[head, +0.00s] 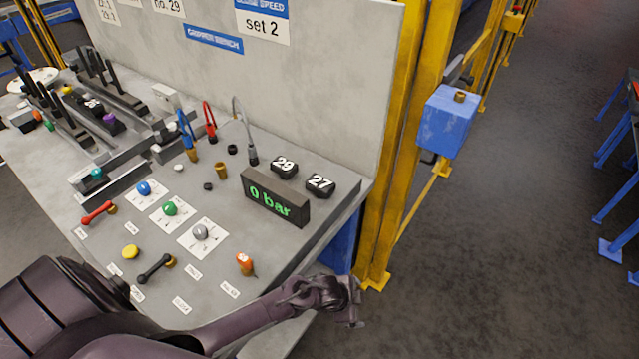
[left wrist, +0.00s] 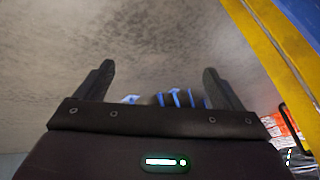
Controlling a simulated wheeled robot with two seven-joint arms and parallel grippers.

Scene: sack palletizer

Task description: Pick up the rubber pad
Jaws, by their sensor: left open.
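I cannot tell for sure which item is the rubber pad. Small dark round pieces lie on the bench, one (head: 232,149) behind the brass cup and one (head: 208,186) in front of it. Two black blocks marked 29 (head: 284,167) and 27 (head: 320,186) stand behind the pressure display. My left gripper (head: 354,312) is past the bench's right front edge, apart from all these items. In the left wrist view the left gripper (left wrist: 157,78) is open, with nothing between its fingers and grey floor beyond. My right gripper is not in view.
The grey bench (head: 245,240) carries a "0 bar" display (head: 275,198), coloured knobs on white cards, levers, hoses and a brass cup (head: 221,170). A back panel (head: 330,70) rises behind. Yellow posts (head: 405,150) and a blue box (head: 447,120) stand right; open floor (head: 520,200) lies beyond.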

